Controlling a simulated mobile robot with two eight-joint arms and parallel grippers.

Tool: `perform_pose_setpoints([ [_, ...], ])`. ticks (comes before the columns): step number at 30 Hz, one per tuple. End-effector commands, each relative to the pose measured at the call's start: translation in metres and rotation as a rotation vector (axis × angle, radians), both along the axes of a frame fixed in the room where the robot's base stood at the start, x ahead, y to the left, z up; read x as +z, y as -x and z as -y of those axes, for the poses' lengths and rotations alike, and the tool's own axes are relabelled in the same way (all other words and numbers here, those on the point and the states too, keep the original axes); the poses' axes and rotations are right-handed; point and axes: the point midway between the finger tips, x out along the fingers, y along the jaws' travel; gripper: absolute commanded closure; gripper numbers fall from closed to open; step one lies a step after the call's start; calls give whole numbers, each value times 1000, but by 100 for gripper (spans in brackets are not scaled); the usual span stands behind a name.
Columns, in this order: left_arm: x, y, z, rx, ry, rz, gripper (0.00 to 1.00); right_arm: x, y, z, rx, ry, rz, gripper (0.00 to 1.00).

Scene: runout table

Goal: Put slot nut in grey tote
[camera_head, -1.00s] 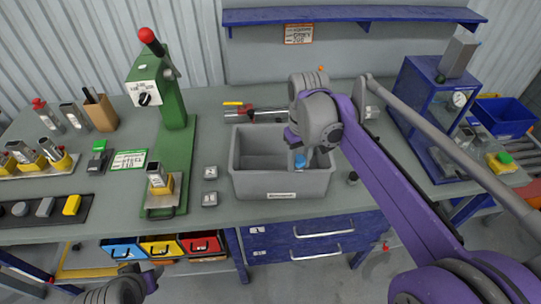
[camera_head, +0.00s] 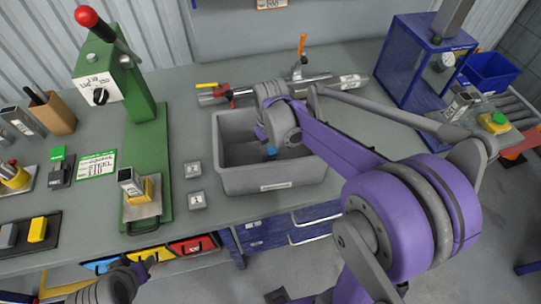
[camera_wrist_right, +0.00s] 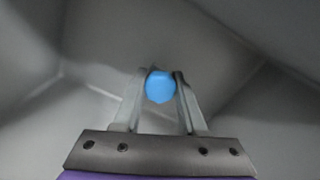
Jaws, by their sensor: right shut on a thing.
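The grey tote (camera_head: 240,180) stands open on the bench, near its front edge. My right gripper (camera_wrist_right: 161,75) reaches down inside it, between its walls. It is shut on a small rounded blue piece, which I take as the slot nut (camera_wrist_right: 160,87); the nut sits between the fingertips above the tote floor. A bit of blue also shows in the head view (camera_head: 271,151), mostly hidden by my right wrist. I cannot tell whether the nut touches the floor. My left gripper (camera_head: 143,268) is low at the left, in front of the bench; its jaws are unclear.
A green press (camera_head: 146,130) with a red-knobbed lever stands left of the tote. Two small grey blocks (camera_head: 194,185) lie between them. Metal bars and a red clamp (camera_head: 222,91) lie behind the tote. A blue cabinet (camera_head: 410,65) stands at the right.

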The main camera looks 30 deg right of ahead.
Motion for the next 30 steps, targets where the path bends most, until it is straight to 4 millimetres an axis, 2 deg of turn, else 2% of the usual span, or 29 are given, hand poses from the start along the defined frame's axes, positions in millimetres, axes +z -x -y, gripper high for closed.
perform_pose_setpoints([
  [1,-2,1,0,0,0,-1,50,-9,0,0,0,0,0,100],
  [5,-2,1,0,0,0,-2,50,-21,0,0,0,0,0,100],
  [17,-7,3,0,0,0,-5,50,-27,0,0,0,0,-1,100],
  [18,-7,3,0,0,0,-5,50,-27,0,0,0,0,-1,56],
  [21,-6,2,0,0,0,-5,50,-26,0,0,0,0,0,38],
  [23,-6,2,0,0,0,-4,50,-26,0,0,0,0,0,30],
  [30,-5,2,0,0,0,-4,50,-25,0,0,0,0,0,30],
])
